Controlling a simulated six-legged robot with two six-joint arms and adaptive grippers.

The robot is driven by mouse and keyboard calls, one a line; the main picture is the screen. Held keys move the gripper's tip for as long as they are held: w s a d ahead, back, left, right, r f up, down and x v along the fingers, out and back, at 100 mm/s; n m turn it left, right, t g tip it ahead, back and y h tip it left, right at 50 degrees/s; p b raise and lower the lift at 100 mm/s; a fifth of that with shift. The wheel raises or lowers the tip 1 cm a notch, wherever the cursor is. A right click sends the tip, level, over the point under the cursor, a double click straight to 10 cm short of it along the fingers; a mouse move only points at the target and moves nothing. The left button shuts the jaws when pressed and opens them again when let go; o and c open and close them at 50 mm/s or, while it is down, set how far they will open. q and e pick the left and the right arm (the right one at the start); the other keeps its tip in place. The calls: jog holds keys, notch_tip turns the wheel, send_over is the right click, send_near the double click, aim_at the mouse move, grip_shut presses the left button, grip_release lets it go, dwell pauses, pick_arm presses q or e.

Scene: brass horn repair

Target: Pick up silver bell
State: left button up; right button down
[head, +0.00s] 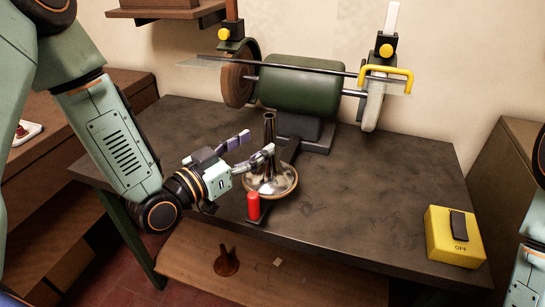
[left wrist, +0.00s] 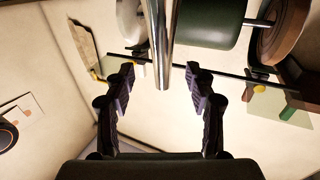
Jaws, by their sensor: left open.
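The silver bell (head: 271,181) stands on the dark workbench, its wide flared rim down and its narrow neck pointing up. In the left wrist view its shiny neck (left wrist: 162,45) rises between the two fingers, with a gap on each side. My left gripper (head: 255,146) is open beside the bell, at the neck's height, its fingers reaching toward the neck. It also shows open in the left wrist view (left wrist: 160,85). Part of the bell's flare is hidden behind the lower finger and the red-handled tool. My right gripper is not in view; only part of my right arm shows at the right edge.
A red-handled tool (head: 253,206) is at the bell's front left. A green bench grinder (head: 299,90) stands behind the bell, with a wheel on each side. A yellow switch box (head: 455,237) sits at the bench's right corner. The bench's right half (head: 375,180) is mostly clear.

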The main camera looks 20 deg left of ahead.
aim_at(265, 136)
pick_arm(q)
jog(key=shift+w+d, duration=0.15)
jog(key=shift+d, duration=0.05)
jog(key=shift+w, duration=0.6)
jog(key=shift+r+p+x, duration=0.2)
jog(key=shift+p+x, duration=0.1)
jog(key=shift+x, duration=1.9)
jog(key=shift+s+a, duration=0.1)
jog(key=shift+a, duration=0.1)
jog(key=shift+c, duration=0.8)
jog(key=shift+d, duration=0.3)
jog(key=c, duration=0.6)
jog(key=shift+a, duration=0.25)
grip_shut()
jog(key=shift+s, duration=0.1)
jog(key=shift+d, duration=0.15)
